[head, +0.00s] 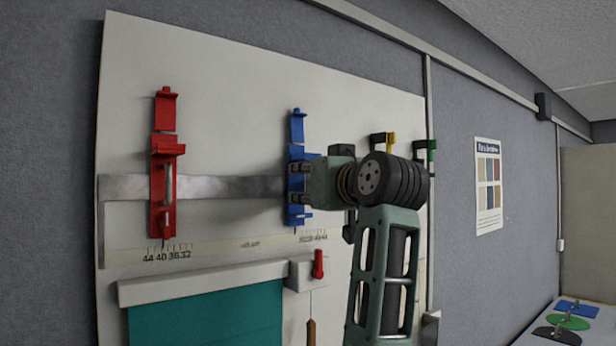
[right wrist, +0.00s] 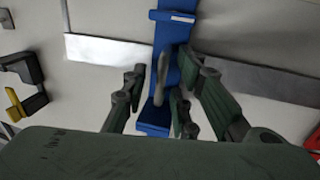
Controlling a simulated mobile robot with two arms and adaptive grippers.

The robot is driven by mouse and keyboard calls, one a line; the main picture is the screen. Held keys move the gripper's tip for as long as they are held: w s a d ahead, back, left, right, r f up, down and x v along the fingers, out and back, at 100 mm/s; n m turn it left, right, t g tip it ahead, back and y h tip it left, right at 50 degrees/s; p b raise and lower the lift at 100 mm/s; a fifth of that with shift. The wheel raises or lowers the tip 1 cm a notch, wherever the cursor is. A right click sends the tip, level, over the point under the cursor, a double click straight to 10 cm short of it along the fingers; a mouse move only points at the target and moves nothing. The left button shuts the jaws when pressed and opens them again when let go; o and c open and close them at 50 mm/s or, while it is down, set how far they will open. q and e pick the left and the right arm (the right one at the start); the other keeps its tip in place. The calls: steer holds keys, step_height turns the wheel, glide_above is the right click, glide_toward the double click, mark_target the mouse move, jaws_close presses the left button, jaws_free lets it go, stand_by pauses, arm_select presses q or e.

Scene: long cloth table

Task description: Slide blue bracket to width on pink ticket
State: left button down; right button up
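The blue bracket (head: 297,160) stands upright on a horizontal metal rail (head: 235,187) on the white wall board. It also shows in the right wrist view (right wrist: 172,32), with a grey upright handle on its front. My right gripper (head: 303,188) is at the bracket's lower half. In the right wrist view its fingers (right wrist: 163,82) stand apart on either side of the handle, with gaps visible; contact is unclear. No pink ticket shows. My left gripper is out of view.
A red bracket (head: 163,190) sits further left on the same rail. Below are a teal roller sheet (head: 205,318) and a red lever (head: 318,264). Yellow (head: 391,140) and green (head: 430,146) hooks are at the right. The rail between the brackets is clear.

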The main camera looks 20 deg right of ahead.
jaws_close()
stand_by(0.6)
